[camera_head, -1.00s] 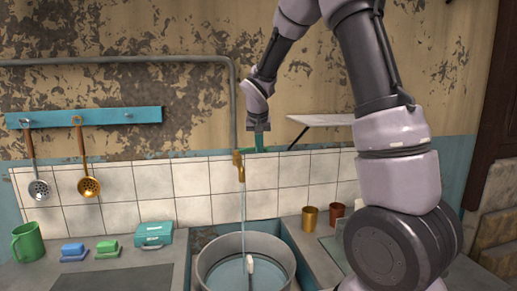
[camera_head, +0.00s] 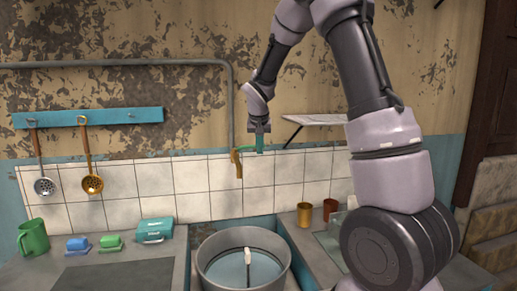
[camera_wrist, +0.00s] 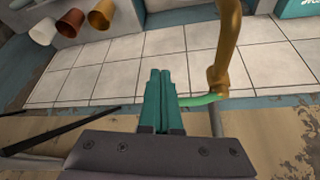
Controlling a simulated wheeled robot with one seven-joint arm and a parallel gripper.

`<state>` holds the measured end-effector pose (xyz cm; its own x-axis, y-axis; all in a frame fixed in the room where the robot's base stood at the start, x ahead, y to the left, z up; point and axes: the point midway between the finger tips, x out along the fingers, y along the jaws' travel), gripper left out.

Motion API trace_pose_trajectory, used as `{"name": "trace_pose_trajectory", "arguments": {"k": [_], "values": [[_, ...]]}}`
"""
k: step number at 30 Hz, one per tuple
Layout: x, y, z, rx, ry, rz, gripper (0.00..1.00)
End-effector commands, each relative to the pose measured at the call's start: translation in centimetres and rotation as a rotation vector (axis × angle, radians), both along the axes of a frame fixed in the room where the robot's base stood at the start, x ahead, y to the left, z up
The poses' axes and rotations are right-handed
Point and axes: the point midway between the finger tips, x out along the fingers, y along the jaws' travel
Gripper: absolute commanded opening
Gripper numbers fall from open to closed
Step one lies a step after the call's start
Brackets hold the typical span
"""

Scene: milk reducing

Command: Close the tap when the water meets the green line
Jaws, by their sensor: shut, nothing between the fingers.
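The brass tap (camera_head: 237,163) sticks out from the wall over a large grey pot (camera_head: 207,262). No water stream falls from its spout. The tap's green handle (camera_head: 246,149) points right, toward my gripper (camera_head: 260,149). In the wrist view, my gripper's teal fingers (camera_wrist: 160,72) are shut together and empty, beside the end of the green handle (camera_wrist: 202,99); I cannot tell if they touch. The brass tap (camera_wrist: 222,75) is right of them. The pot holds water (camera_head: 232,272) with a white-topped upright piece (camera_head: 248,257) in it. I cannot make out a green line.
A small wall shelf (camera_head: 318,120) is just right of my gripper. Two metal cups (camera_head: 305,214) stand right of the pot. A green mug (camera_head: 33,239), brushes (camera_head: 110,244) and a teal box (camera_head: 154,231) stand to the left. Ladles (camera_head: 91,180) hang from a rail.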

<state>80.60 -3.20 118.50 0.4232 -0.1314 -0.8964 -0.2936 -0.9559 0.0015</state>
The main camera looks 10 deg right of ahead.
Motion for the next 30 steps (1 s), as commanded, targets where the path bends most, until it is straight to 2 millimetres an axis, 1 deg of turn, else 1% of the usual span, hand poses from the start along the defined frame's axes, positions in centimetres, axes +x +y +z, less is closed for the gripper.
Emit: {"name": "trace_pose_trajectory", "arguments": {"k": [1,8,15,18,22,30], "values": [[-0.2,0.1,0.9,0.002,-0.007,0.001,0.0],[-1.5,0.1,3.4,0.001,-0.007,0.0,0.0],[-3.2,0.1,6.8,0.002,-0.008,0.001,0.0],[-3.7,0.1,7.9,0.001,-0.006,0.001,0.0],[-4.1,0.1,8.7,0.001,-0.006,0.001,0.0],[-4.2,0.1,8.8,0.001,-0.003,0.001,0.0]]}}
